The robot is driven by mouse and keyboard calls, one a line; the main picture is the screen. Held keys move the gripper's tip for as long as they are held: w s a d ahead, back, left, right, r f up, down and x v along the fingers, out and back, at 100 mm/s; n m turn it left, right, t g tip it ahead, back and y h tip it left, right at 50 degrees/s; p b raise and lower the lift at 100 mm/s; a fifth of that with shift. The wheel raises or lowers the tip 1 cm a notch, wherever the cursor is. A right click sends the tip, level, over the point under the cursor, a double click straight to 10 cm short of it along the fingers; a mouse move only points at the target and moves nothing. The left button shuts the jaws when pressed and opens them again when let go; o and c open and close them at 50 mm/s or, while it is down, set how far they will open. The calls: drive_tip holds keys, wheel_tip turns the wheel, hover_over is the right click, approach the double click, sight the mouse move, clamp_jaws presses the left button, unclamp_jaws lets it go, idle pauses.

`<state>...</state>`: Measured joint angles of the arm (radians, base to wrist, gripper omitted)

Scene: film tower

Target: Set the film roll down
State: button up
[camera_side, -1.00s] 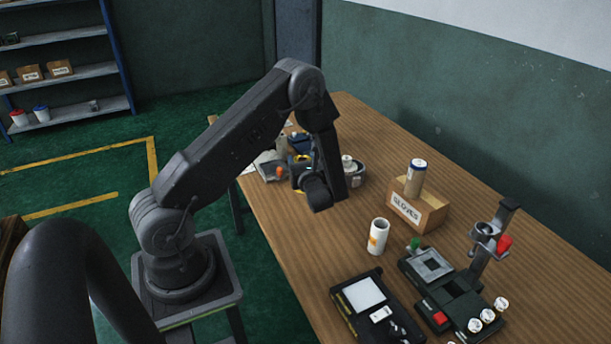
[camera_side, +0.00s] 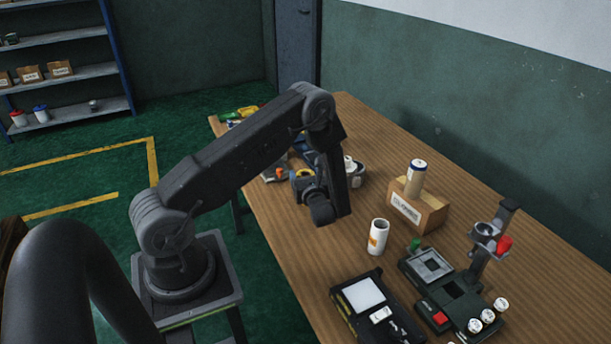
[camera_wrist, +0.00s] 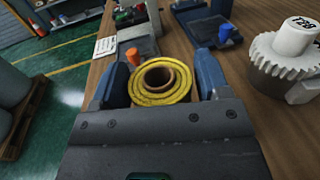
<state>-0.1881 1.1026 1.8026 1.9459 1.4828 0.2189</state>
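The film roll (camera_wrist: 161,82) is a short yellow ring with a brown hollow core. In the side view the roll (camera_side: 303,181) shows only as a bit of yellow at my gripper (camera_side: 301,186), low over the left part of the wooden table (camera_side: 375,133). The wrist hides part of the roll there, and I cannot see whether its underside touches anything.
A white toothed part (camera_wrist: 284,62) stands close on the right in the wrist view. A gloves box (camera_side: 418,207), a white cylinder (camera_side: 378,237) and a black device (camera_side: 375,308) stand on the table.

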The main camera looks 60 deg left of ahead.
drive_tip(key=shift+o, duration=1.2)
drive_tip(key=shift+r, duration=0.1)
drive_tip(key=shift+d, duration=0.25)
drive_tip(key=d, duration=0.3)
drive_tip(key=s+d, duration=0.1)
drive_tip(key=d, duration=0.3)
drive_tip(key=s+d, duration=0.1)
drive_tip(key=d, duration=0.3)
drive_tip(key=shift+s, duration=0.15)
drive_tip(key=s+d+r+n+g+h, duration=0.2)
drive_tip(key=s+r+n+g+h, duration=0.15)
drive_tip(key=r+n, duration=0.2)
drive_tip(key=s+d+r+n+g+h, duration=0.25)
drive_tip(key=s+r+n, duration=0.2)
drive_tip(key=r, duration=0.25)
drive_tip(key=s+d+r+n+t+h, duration=0.3)
drive_tip(key=d+r+n+t+h, duration=0.1)
drive_tip(key=d+r, duration=0.3)
drive_tip(key=s+d+r+n+t+h, duration=0.4)
drive_tip(key=d+r+n+h, duration=0.2)
drive_tip(key=d+r+h, duration=0.1)
drive_tip(key=shift+s+h, duration=0.25)
drive_tip(key=shift+h, duration=0.05)
